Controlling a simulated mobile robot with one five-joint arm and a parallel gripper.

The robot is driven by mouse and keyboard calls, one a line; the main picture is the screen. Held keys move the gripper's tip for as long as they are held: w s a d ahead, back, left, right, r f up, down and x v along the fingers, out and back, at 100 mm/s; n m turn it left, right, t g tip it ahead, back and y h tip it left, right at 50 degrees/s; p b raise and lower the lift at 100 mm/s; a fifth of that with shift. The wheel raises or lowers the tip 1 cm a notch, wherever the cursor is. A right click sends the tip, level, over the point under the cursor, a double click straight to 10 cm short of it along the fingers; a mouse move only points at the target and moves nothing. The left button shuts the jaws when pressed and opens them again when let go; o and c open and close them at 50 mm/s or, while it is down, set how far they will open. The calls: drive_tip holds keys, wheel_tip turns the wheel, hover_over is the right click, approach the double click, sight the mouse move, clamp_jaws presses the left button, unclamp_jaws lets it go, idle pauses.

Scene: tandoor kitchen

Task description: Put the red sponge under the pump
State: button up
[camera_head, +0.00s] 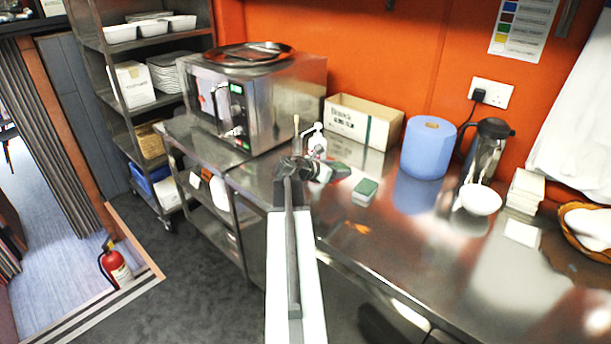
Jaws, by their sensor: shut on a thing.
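My gripper (318,172) is over the counter in front of the pump, seen from behind along my arm. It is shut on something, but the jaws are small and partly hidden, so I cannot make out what. A dark grey-green piece shows at its right side; I cannot tell whether it is a finger or a held thing. The white pump (318,140) stands upright just behind the gripper, its lower part hidden. A green sponge (365,187) lies on the counter to the right of the gripper. I cannot clearly see a red sponge.
The steel counter (420,250) has free room at the front. A microwave oven (255,100) stands left, a cardboard box (362,125) behind. An orange patch shows on the counter.

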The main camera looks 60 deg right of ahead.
drive_tip(key=shift+n+t+h, duration=0.3)
drive_tip(key=shift+n+t, duration=0.3)
drive_tip(key=shift+n, duration=0.1)
drive_tip(key=w+a+f, duration=0.1)
drive_tip(key=w+a, duration=0.1)
drive_tip(key=w+a+f+b, duration=0.1)
drive_tip(key=w+a, duration=0.1)
drive_tip(key=w, duration=0.1)
drive_tip(key=w+a+b, duration=0.1)
drive_tip(key=w+a, duration=0.2)
drive_tip(key=shift+a+f, duration=0.1)
drive_tip(key=shift+f, duration=0.3)
drive_tip(key=shift+w+a, duration=0.1)
drive_tip(key=shift+w, duration=0.25)
drive_tip(key=w+d, duration=0.2)
drive_tip(key=d, duration=0.2)
drive_tip(key=w+d+f+b, duration=0.1)
drive_tip(key=w+d, duration=0.2)
drive_tip(key=d, duration=0.1)
drive_tip(key=w+d, duration=0.2)
drive_tip(key=d, duration=0.3)
drive_tip(key=shift+w+d+f+b, duration=0.1)
drive_tip(key=shift+w+f+b, duration=0.1)
drive_tip(key=shift+w+b, duration=0.15)
